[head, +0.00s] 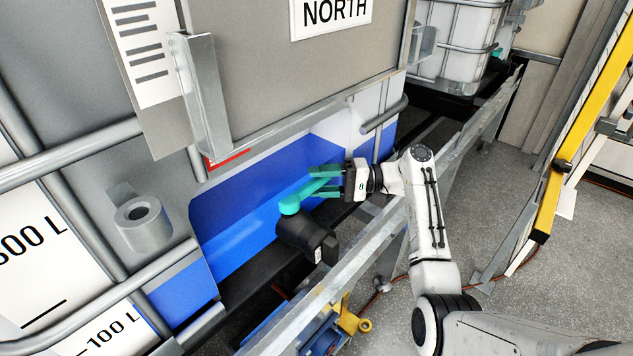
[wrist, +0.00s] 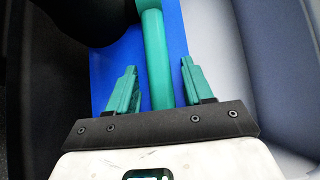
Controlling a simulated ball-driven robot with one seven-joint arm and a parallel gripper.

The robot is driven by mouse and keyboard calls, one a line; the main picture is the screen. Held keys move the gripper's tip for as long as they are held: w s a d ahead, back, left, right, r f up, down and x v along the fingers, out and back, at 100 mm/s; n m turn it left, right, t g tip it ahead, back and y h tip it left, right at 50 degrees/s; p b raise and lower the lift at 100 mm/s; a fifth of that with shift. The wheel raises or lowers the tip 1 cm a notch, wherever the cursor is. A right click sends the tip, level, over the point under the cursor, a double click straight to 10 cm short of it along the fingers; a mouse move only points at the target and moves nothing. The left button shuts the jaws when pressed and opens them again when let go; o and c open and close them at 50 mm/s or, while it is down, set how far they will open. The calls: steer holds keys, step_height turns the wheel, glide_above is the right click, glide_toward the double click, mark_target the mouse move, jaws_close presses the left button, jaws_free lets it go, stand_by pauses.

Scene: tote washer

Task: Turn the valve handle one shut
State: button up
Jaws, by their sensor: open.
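The valve handle (head: 300,198) is a teal lever on a black valve body (head: 305,238), low on the tank's blue front. The lever slants from its round hub up and right toward my gripper (head: 314,181). My gripper is open, with its teal fingers to either side of the lever's free end. In the wrist view, the handle (wrist: 156,50) runs lengthwise between the spread fingers of my gripper (wrist: 159,65). A gap shows on each side, narrower on the right. The black valve body fills the upper left there. No number shows on the handle.
A galvanized rail (head: 345,272) runs in front of the valve, below my gripper. A grey panel with a NORTH sign (head: 335,12) hangs above. Metal tubes and a grey cylindrical fitting (head: 142,222) stand at the left. Grey floor (head: 500,285) is open at the right.

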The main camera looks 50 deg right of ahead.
steer(key=v, duration=0.9)
steer(key=shift+s+d, duration=0.25)
steer(key=shift+s, duration=0.05)
steer(key=shift+s+d+f, duration=0.1)
